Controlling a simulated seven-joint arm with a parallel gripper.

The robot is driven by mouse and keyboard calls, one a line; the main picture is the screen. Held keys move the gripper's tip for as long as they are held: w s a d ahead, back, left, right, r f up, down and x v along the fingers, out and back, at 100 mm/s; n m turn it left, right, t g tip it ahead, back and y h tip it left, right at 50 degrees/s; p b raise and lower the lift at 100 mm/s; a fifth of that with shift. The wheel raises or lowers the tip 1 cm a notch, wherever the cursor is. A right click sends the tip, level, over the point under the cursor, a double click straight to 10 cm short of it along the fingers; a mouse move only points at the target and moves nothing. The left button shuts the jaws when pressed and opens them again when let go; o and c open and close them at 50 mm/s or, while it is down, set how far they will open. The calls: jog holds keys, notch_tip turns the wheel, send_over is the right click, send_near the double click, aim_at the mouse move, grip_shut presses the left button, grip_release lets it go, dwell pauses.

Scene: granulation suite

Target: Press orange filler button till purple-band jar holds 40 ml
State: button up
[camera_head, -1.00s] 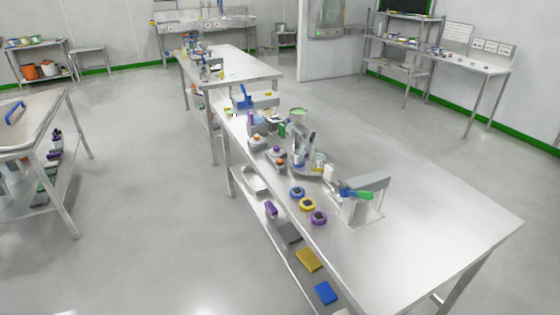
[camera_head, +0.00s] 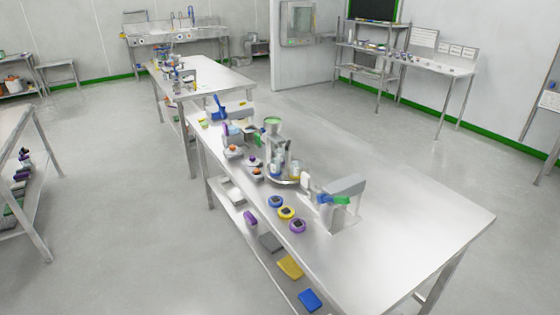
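A metal machine (camera_head: 281,150) with a green-topped hopper (camera_head: 272,123) stands on the long steel table, probably the filler. Small clear jars (camera_head: 295,169) stand at its round base; their bands and fill levels are too small to read. Small units with orange tops stand to its left, one farther back (camera_head: 233,149) and one nearer (camera_head: 257,171). I cannot tell which is the filler button. Purple shows on a small object (camera_head: 253,161) beside them, but I cannot tell whether it is a jar band. My gripper is not in view.
Blue (camera_head: 276,202), yellow (camera_head: 286,213) and purple (camera_head: 297,226) round devices line the left edge of the steel table (camera_head: 410,225). A grey stand (camera_head: 345,190) with blue and green handles stands right of them. The table's right part is bare. Open floor lies to the left.

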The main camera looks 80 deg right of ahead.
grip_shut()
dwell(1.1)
